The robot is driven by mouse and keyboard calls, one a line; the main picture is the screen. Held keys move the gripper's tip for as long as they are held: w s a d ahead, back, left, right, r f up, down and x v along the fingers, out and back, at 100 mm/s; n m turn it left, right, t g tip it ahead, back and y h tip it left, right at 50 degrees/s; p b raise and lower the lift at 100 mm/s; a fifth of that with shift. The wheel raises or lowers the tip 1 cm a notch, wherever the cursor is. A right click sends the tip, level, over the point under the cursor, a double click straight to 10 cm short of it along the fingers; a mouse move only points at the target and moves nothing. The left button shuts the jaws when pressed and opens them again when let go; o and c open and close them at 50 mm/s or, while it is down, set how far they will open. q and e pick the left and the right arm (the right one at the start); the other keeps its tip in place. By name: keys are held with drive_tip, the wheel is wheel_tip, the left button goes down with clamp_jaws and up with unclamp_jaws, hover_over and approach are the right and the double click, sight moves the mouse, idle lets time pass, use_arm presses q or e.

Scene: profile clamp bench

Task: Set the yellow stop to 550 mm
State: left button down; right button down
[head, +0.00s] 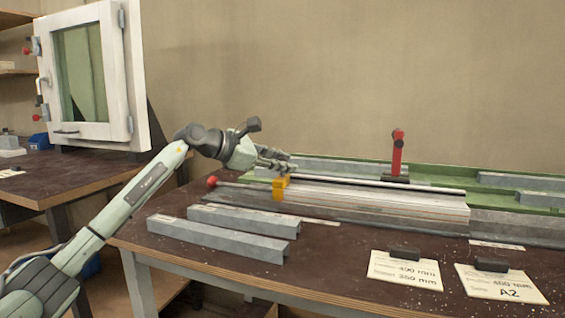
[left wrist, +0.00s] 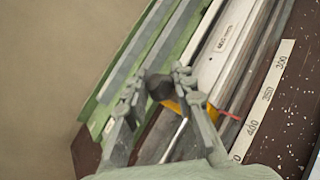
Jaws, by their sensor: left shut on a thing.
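The yellow stop (head: 279,188) sits on the rail at the left end of the clamp bench. It also shows in the left wrist view (left wrist: 202,100), partly hidden by my fingers. My left gripper (head: 281,171) is at the top of the stop. In the left wrist view my fingers (left wrist: 168,82) are closed around a dark knob (left wrist: 159,88) beside the yellow body. A thin red pointer (left wrist: 230,115) reaches from the stop towards the white scale (left wrist: 266,95), near the 400 mark. The exact reading is too small to tell. My right gripper is out of view.
Two grey profiles (head: 222,236) lie at the front left of the table. A red upright clamp (head: 397,152) stands farther right. A white window frame (head: 138,75) stands at the left.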

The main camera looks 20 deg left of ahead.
use_arm(q)
drive_tip(key=shift+a, duration=0.1)
